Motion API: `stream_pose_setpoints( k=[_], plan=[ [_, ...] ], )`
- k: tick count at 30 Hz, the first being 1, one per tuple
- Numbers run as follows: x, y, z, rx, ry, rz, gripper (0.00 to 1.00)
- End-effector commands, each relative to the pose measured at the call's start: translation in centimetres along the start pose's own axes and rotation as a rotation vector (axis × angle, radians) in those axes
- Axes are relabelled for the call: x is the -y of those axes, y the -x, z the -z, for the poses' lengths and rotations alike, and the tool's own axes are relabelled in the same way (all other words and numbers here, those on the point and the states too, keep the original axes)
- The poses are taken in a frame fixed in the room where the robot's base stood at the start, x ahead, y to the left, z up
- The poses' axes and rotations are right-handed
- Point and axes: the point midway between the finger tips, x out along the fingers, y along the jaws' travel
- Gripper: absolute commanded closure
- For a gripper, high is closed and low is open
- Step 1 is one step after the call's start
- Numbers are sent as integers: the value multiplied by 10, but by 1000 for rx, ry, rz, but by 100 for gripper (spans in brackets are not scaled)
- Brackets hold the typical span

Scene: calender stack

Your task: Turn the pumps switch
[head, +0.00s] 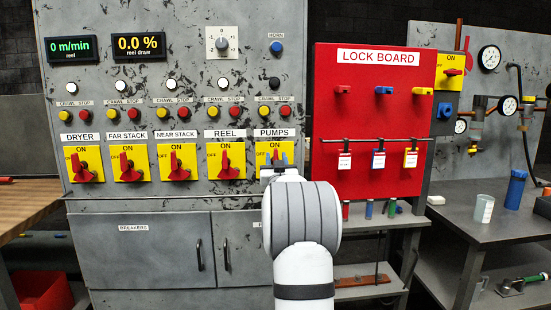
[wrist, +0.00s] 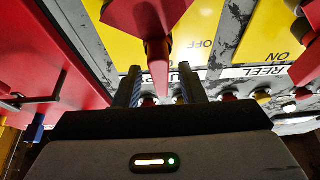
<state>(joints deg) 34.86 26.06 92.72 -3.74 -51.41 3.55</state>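The PUMPS switch is a red handle on a yellow plate (head: 261,148), at the right end of the switch row in the head view. My gripper (head: 276,159) is in front of it and hides its lower part. In the wrist view the red handle (wrist: 158,72) reaches between the two dark fingers of my gripper (wrist: 160,92). The fingers stand apart, with a gap visible on each side of the handle. ON shows above the handle in the head view; which mark the handle points to is hard to tell.
The REEL switch (head: 225,163) is close on the left. Crawl and stop buttons (head: 275,112) sit above. Grey cabinet doors (head: 160,250) are below.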

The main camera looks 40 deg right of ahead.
Motion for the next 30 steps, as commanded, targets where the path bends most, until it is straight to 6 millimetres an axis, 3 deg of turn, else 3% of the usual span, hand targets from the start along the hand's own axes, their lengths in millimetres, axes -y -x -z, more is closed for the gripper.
stream_pose_setpoints(
  k=[5,14,27,30],
  plan=[
    [1,-13,0,0,0,1,63],
    [1,-14,0,1,-1,1,63],
    [2,-14,0,1,-1,2,99],
    [2,-14,0,1,-1,2,100]
  ],
)
